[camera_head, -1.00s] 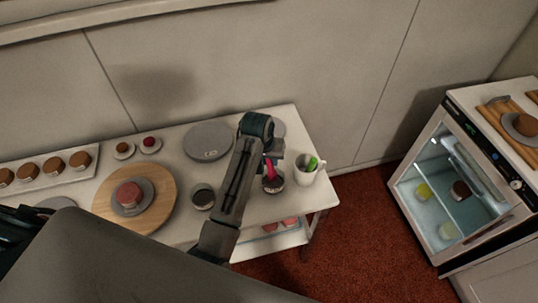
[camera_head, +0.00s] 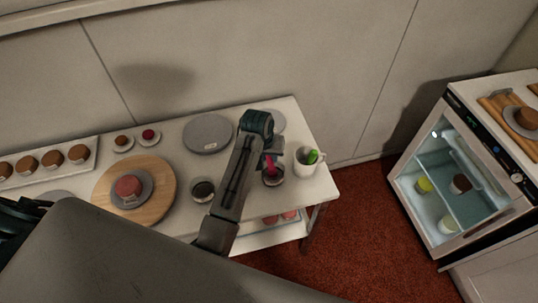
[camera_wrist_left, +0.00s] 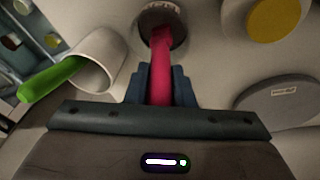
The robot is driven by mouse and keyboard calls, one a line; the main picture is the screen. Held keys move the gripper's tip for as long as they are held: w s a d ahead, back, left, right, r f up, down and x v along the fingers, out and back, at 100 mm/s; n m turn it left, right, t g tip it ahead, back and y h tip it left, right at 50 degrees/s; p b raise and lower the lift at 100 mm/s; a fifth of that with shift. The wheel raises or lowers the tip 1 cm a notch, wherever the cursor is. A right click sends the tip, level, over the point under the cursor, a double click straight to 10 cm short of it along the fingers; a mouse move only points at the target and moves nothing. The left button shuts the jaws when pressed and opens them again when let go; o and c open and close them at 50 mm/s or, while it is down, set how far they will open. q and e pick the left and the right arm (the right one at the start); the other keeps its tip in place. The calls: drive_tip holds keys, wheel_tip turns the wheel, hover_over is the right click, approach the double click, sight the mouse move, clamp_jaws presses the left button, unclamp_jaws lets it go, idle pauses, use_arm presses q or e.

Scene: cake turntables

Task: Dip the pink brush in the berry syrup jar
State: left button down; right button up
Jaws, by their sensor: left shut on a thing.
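My left gripper (camera_head: 270,153) is shut on the pink brush (camera_head: 269,165) above the right part of the table. The brush points down at a small jar (camera_head: 274,181) with a dark inside. In the left wrist view the brush (camera_wrist_left: 160,75) runs from between the fingers (camera_wrist_left: 160,88) to the mouth of this jar (camera_wrist_left: 153,13). Its far end overlaps the opening and seems to be inside; how deep is hidden. The syrup surface cannot be made out clearly. My right gripper is not in view.
A white cup (camera_head: 303,168) with a green brush (camera_head: 313,156) stands close right of the jar. Another dark-filled jar (camera_head: 203,191) stands to the left. A grey turntable (camera_head: 208,133) lies behind; a wooden board (camera_head: 160,199) with a cake lies farther left.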

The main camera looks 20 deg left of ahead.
use_arm(q)
drive_tip(key=shift+r, duration=0.1)
idle(0.4)
drive_tip(key=shift+w+p+v, duration=0.2)
drive_tip(key=shift+p+v, duration=0.7)
drive_tip(key=shift+v, duration=0.1)
drive_tip(key=shift+d+r, duration=0.1)
drive_tip(key=shift+r, duration=2.15)
drive_tip(key=shift+r, duration=0.55)
drive_tip(key=shift+w+v, duration=0.2)
drive_tip(key=shift+v, duration=0.75)
drive_tip(key=shift+w+v, duration=0.2)
drive_tip(key=shift+v, duration=0.75)
drive_tip(key=shift+d, duration=0.15)
